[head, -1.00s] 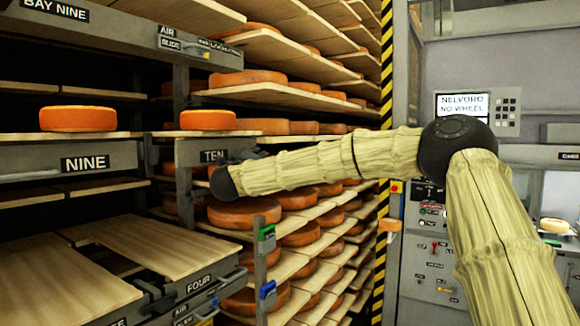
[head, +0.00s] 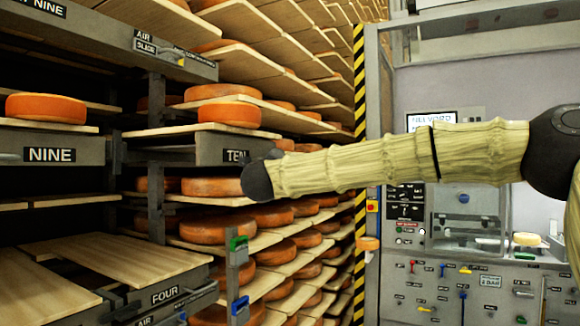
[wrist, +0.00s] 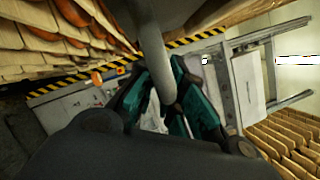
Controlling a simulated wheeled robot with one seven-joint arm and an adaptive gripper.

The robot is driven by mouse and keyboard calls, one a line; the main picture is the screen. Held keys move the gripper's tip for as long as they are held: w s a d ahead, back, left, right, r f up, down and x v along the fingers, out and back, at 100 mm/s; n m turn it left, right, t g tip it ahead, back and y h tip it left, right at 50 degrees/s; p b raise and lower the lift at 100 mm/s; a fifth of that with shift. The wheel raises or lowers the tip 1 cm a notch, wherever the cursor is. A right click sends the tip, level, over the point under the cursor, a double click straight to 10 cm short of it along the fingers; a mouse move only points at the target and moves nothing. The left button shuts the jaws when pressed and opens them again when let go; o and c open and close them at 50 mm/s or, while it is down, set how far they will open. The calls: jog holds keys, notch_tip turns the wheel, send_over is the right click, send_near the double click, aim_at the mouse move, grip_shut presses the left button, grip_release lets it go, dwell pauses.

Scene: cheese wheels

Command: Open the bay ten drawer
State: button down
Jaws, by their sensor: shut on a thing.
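The bay ten drawer (head: 205,152) has a grey front with a TEN label (head: 237,156). It carries a pale board with an orange cheese wheel (head: 229,115) on it. The drawer juts out to the right of the grey post beside it, so it stands at least partly open. In the wrist view, the teal fingers of my gripper (wrist: 170,98) are shut around a grey bar (wrist: 153,45), which looks like the drawer's handle. In the head view my dark wrist end covers the right end of the drawer front, and the fingers and handle are mostly hidden.
Drawer NINE (head: 85,149), with a cheese wheel (head: 46,108), is at the left. Drawer FOUR (head: 165,295) is below. Shelves of cheese run behind. A grey control cabinet (head: 485,270) stands at the right.

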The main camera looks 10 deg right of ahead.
jog(key=shift+f, duration=0.1)
jog(key=c, duration=1.5)
grip_release()
jog(key=shift+a, duration=0.1)
jog(key=shift+s, duration=0.1)
jog(key=v, duration=1.1)
jog(key=shift+s+a, duration=0.1)
jog(key=shift+s, duration=0.3)
jog(key=shift+f, duration=0.1)
